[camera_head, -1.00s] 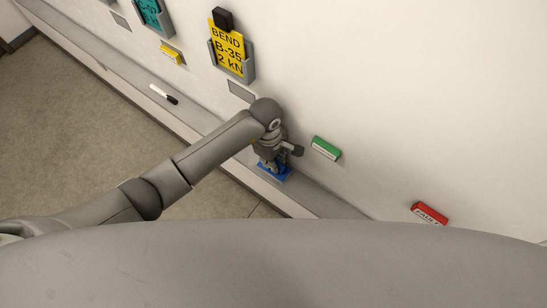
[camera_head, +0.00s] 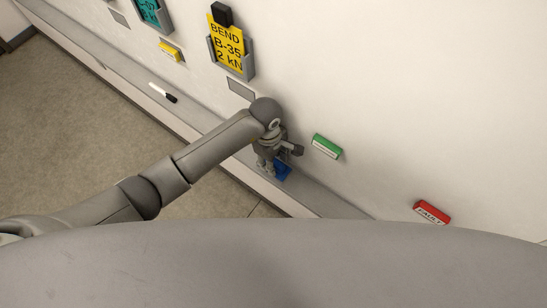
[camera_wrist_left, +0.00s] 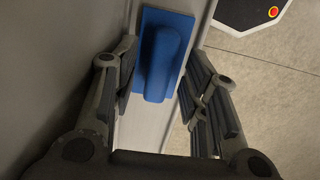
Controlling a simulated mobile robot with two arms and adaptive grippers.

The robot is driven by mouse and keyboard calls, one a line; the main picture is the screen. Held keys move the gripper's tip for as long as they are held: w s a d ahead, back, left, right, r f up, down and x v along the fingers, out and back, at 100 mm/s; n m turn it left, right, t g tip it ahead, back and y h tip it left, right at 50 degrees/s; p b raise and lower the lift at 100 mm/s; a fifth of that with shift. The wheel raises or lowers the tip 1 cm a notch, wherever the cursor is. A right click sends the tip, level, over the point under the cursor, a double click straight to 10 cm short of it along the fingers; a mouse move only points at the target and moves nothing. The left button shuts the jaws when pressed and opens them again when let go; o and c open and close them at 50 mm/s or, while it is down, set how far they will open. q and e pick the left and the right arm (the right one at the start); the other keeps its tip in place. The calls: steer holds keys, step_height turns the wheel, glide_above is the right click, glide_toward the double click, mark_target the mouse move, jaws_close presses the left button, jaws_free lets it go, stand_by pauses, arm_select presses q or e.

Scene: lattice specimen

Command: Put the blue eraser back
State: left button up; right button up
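The blue eraser (camera_head: 284,170) is on the grey ledge (camera_head: 310,195) along the foot of the white wall, partly hidden by my gripper. In the left wrist view the eraser (camera_wrist_left: 163,62) shows as a flat blue plate with a raised bar, in line with the ledge. My left gripper (camera_head: 268,167) points down at it. In the left wrist view its fingers (camera_wrist_left: 158,82) are apart, one on each side of the eraser, and look open. Whether either finger touches it cannot be told. My right gripper is not in view.
On the wall are a grey plate (camera_head: 241,90), a yellow block (camera_head: 170,51), a green block (camera_head: 326,147), a red "FAULT" block (camera_head: 432,212), and a holder with a yellow card (camera_head: 230,50). A marker (camera_head: 163,93) lies on the ledge to the left. Floor beside the ledge is clear.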

arm_select(q)
steer(key=shift+r, duration=0.35)
step_height(320, 180, up, 11)
steer(key=a, duration=0.1)
steer(key=shift+w, duration=0.2)
steer(key=shift+r, duration=0.1)
